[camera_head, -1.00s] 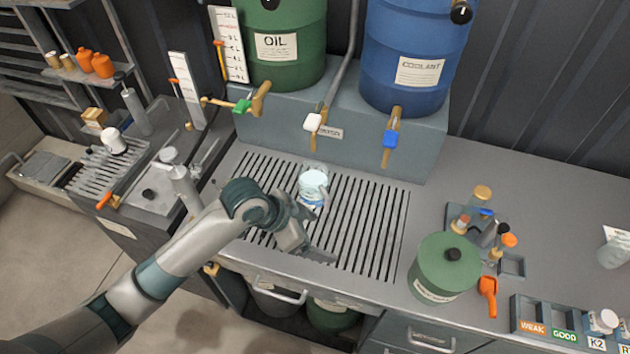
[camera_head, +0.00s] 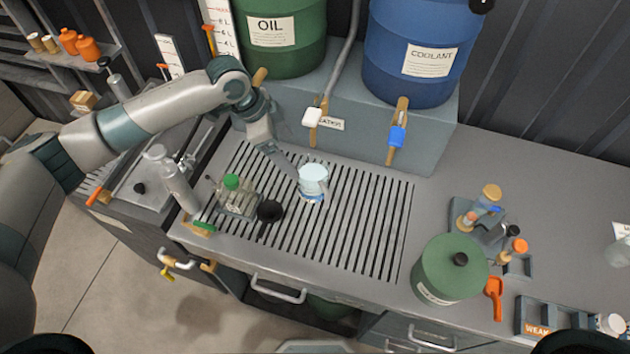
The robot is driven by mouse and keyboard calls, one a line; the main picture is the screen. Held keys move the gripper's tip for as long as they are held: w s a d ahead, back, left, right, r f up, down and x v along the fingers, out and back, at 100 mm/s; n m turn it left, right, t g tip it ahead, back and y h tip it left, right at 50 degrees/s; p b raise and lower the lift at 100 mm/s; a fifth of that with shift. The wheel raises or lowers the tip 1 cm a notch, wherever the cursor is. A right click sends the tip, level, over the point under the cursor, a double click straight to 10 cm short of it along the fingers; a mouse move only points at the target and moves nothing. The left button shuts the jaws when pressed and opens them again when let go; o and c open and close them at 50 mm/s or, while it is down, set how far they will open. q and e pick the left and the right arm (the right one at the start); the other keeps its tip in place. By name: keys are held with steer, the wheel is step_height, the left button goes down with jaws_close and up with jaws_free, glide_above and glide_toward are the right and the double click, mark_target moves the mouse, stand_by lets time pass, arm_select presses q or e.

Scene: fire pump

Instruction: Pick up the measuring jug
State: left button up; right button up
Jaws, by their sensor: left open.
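The measuring jug (camera_head: 313,181) is a small clear vessel with a pale blue tint and a blue band low on its side. It stands upright on the slotted drain grate (camera_head: 350,232), below the white-handled tap. My left arm reaches in from the left and bends down behind the grate. My left gripper (camera_head: 292,178) is open, just left of the jug, with a finger pointing down toward its side. Whether it touches the jug is not clear, and the far finger is hidden.
A green-capped clear bottle (camera_head: 232,195) and a black round item (camera_head: 270,211) sit on the grate's left part. The green oil drum (camera_head: 285,35) and blue coolant drum (camera_head: 415,50) stand behind. A green canister (camera_head: 447,270) stands right; the grate's right half is clear.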

mark_target(300, 165)
arm_select(q)
steer(key=x, duration=0.7)
steer(key=shift+s+d+f+b, duration=0.1)
steer(key=shift+f+b, duration=0.2)
steer(key=shift+b, duration=0.1)
steer(key=b+x, duration=0.3)
steer(key=shift+f, duration=0.15)
steer(key=shift+d+f+b, duration=0.35)
steer(key=shift+f+b, duration=0.25)
arm_select(e)
steer(key=shift+s+f, duration=0.1)
steer(key=shift+f, duration=2.4)
